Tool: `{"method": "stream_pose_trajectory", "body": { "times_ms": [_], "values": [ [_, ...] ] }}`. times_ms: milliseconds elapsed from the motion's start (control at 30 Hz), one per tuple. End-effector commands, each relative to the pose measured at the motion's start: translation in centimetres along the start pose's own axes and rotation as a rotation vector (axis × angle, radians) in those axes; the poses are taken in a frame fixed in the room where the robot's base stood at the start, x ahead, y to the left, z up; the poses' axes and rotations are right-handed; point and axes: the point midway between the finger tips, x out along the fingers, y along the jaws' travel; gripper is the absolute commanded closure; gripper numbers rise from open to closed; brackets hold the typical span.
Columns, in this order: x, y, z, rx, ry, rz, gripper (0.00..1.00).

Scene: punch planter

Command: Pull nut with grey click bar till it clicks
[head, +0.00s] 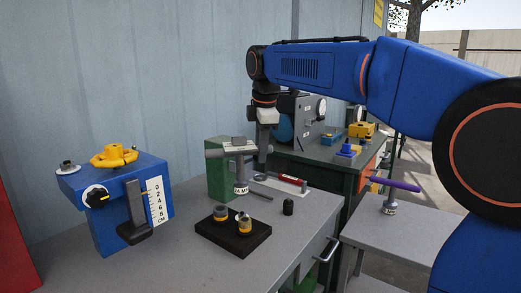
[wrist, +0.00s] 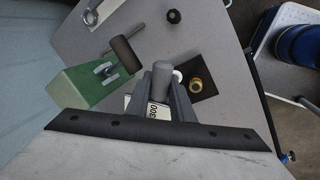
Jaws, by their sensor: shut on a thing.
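My gripper (head: 262,152) is shut on a grey bar (head: 232,151), near the bar's right end beside the green block (head: 218,172). In the wrist view my gripper (wrist: 163,95) has its fingers around a grey rounded piece (wrist: 160,78), with a white label (wrist: 153,110) reading 300 beside it. The green block also shows in the wrist view (wrist: 85,88), with a metal nut or bolt (wrist: 105,70) on its top. I cannot tell whether the bar is seated on the nut.
A black holder (head: 232,240) with two sockets stands at the bench front, next to a small black knob (head: 288,207). A blue box (head: 120,205) with a yellow handwheel (head: 113,155) is at left. A purple-handled bar (head: 395,184) stands on the right table.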

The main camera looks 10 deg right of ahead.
Motion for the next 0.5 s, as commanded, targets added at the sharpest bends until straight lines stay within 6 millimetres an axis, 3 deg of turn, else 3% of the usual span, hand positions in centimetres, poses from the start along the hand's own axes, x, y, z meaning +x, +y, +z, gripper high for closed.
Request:
{"method": "stream_pose_trajectory", "body": {
  "times_ms": [167, 500],
  "values": [
    [0.0, 0.0, 0.2, 0.002, 0.011, 0.001, 1.0],
    [2.5, -0.7, 0.2, 0.001, 0.01, 0.0, 1.0]
  ]
}}
